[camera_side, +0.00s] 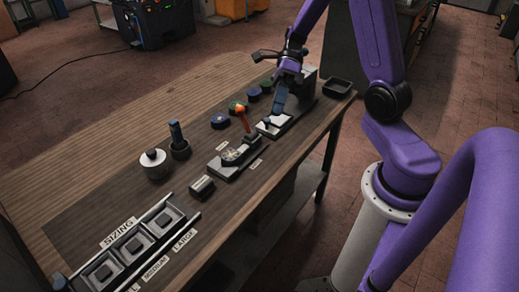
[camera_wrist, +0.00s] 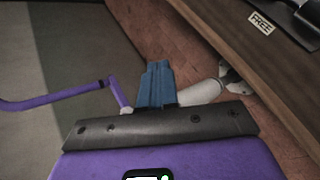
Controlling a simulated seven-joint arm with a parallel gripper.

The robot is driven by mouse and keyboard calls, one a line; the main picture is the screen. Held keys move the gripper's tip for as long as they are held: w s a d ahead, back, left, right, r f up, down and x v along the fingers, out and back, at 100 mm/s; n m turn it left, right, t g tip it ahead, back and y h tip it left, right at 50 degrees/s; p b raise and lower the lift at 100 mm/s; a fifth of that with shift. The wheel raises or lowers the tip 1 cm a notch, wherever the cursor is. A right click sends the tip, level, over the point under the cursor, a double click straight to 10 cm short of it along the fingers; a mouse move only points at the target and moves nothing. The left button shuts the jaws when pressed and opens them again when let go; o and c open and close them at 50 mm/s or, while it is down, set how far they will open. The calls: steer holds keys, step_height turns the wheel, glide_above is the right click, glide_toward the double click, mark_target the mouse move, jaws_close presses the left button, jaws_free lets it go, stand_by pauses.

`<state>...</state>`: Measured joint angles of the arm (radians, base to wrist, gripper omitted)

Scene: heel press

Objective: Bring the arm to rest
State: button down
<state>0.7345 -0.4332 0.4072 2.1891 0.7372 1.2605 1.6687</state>
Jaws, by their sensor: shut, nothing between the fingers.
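My gripper (camera_side: 277,110) hangs at the end of the purple arm over the far part of the workbench (camera_side: 95,150). In the side view its blue fingers appear close to a light plate on a dark base (camera_side: 275,127); I cannot tell whether they touch it. In the wrist view the blue fingers (camera_wrist: 157,68) are together with nothing between them. Behind them show floor and my own purple arm.
A grey sizing rack (camera_side: 135,248) with several compartments lies at the near left. A round grey pot (camera_side: 154,164), an orange-handled tool (camera_side: 243,117) and a black tray (camera_side: 337,88) stand on the bench. A FREE label (camera_wrist: 262,23) shows in the wrist view.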

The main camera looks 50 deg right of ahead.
steer(key=s+a+r+m+t+h, duration=0.1)
steer(key=s+a+m+h, duration=0.3)
steer(key=s+m, duration=0.5)
steer(key=s+a+r+m+t+h, duration=0.2)
steer(key=s+m, duration=0.6)
steer(key=m, duration=1.4)
steer(key=a+h, duration=0.2)
steer(key=h, duration=0.1)
steer(key=shift+s+a+r, duration=0.25)
steer(key=shift+s, duration=0.1)
